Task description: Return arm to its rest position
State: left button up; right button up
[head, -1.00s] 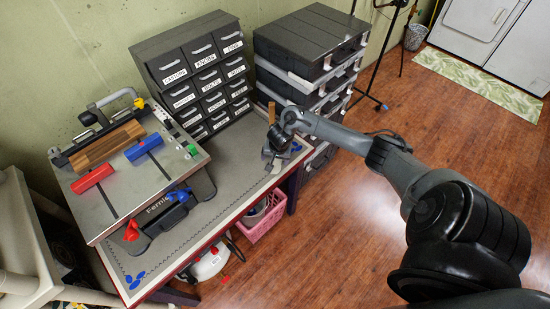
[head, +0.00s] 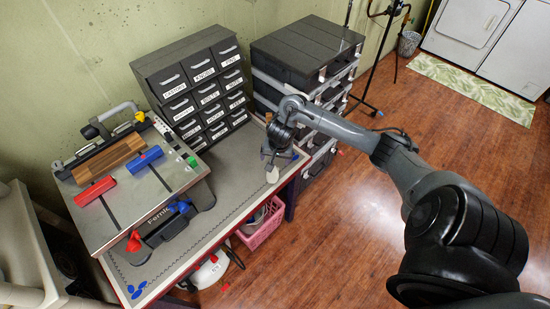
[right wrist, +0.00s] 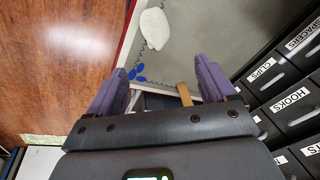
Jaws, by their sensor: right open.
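My right gripper (head: 276,160) hangs over the right end of the workbench (head: 232,192), in front of the grey drawer cabinet. In the right wrist view its two purple fingers (right wrist: 160,85) stand wide apart. A flat white oval piece (right wrist: 155,28) lies on the grey bench mat beyond the fingertips; a white piece (head: 272,175) also shows just under the gripper in the head view. A tan strip (right wrist: 184,94) shows between the fingers, partly hidden by the gripper body; I cannot tell whether it touches. My left gripper is out of view.
The labelled drawer cabinet (head: 203,90) stands close behind the gripper, and a stack of black cases (head: 305,50) is to its right. A router table (head: 130,180) fills the bench's left. A pink basket (head: 262,225) sits below. Open floor (head: 335,250) lies to the right.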

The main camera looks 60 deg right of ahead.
jog(key=s+a+f+g+y+p, duration=0.1)
jog(key=s+a+f+g+p, duration=0.1)
jog(key=s+a+f, duration=0.55)
jog(key=s+a+f+t+y+p, duration=0.1)
jog(key=s+a+y+p, duration=0.15)
jog(key=a, duration=0.65)
jog(key=s+a+y+p, duration=0.1)
jog(key=s+a, duration=0.3)
jog(key=a, duration=0.5)
jog(key=a+r+n+t+p, duration=0.2)
jog(key=a+r+n+t, duration=0.15)
jog(key=a+r, duration=0.45)
jog(key=s+d+r+n+h, duration=0.1)
jog(key=d+r+n, duration=0.1)
jog(key=r+n, duration=0.3)
jog(key=d+r+n+g+h, duration=0.1)
jog(key=d+r+n, duration=0.1)
jog(key=r+n, duration=0.4)
jog(key=shift+s+d+n+h, duration=0.25)
jog(key=shift+s+n+h, duration=0.1)
jog(key=shift+s, duration=0.05)
